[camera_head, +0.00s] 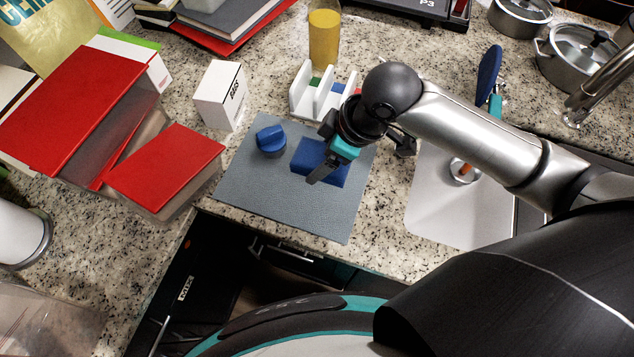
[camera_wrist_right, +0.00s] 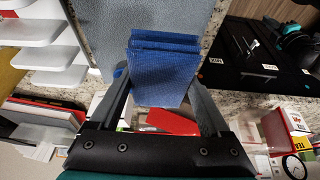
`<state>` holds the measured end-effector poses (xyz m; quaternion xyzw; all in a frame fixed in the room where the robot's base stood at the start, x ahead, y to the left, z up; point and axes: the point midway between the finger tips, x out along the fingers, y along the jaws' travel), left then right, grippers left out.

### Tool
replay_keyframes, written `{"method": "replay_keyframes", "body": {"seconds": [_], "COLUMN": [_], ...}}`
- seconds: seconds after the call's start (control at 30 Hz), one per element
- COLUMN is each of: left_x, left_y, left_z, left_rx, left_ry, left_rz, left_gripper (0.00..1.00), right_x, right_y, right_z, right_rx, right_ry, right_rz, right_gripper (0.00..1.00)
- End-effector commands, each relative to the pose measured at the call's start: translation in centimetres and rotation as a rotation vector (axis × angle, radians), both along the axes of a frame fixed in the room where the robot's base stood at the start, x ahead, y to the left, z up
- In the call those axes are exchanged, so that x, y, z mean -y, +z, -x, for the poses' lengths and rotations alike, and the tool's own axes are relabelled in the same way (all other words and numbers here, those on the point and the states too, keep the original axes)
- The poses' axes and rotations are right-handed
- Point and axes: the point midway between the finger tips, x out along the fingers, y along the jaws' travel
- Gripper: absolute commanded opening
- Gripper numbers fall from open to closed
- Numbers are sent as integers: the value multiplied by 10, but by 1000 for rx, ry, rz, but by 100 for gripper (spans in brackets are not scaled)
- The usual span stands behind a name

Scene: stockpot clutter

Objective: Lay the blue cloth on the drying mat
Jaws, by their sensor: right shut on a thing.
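The blue cloth (camera_head: 308,158) is a folded, layered dark blue piece. In the head view it shows over the grey-blue drying mat (camera_head: 262,196). My right gripper (camera_head: 325,171) is shut on the cloth, which also shows between its two fingers in the right wrist view (camera_wrist_right: 163,72). The mat is at the top of that view (camera_wrist_right: 105,28). I cannot tell whether the cloth touches the mat or hangs just above it. My left gripper is not in view.
A round blue object (camera_head: 270,139) sits on the mat's left part. A white rack (camera_head: 303,92) stands behind the mat, and a white box (camera_head: 220,95) is at the back left. The mat's front part is bare.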

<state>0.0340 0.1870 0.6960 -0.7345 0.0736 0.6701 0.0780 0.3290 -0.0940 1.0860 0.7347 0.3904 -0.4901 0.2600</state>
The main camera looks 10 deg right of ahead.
Motion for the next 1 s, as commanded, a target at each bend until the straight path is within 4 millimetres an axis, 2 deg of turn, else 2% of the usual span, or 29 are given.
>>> {"method": "replay_keyframes", "body": {"seconds": [0.03, 0.1, 0.3, 0.47, 0.73, 1.0], "left_x": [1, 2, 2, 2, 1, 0], "left_y": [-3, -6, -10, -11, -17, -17], "left_z": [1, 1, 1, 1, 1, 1], "left_rx": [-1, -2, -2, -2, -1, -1], "left_ry": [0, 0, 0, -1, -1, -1], "left_rz": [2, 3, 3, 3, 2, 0], "left_gripper": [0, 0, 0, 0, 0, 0], "right_x": [0, 0, 0, 0, -1, 0], "right_y": [-17, -35, -75, -87, -124, -128], "right_z": [1, 1, 1, 0, 0, 0], "right_rx": [-6, -4, -1, 1, 1, 3], "right_ry": [0, -2, -1, 1, 0, 1], "right_rz": [1, -1, 1, -1, -1, -1], "right_gripper": [36, 36, 36, 36, 36, 36]}}
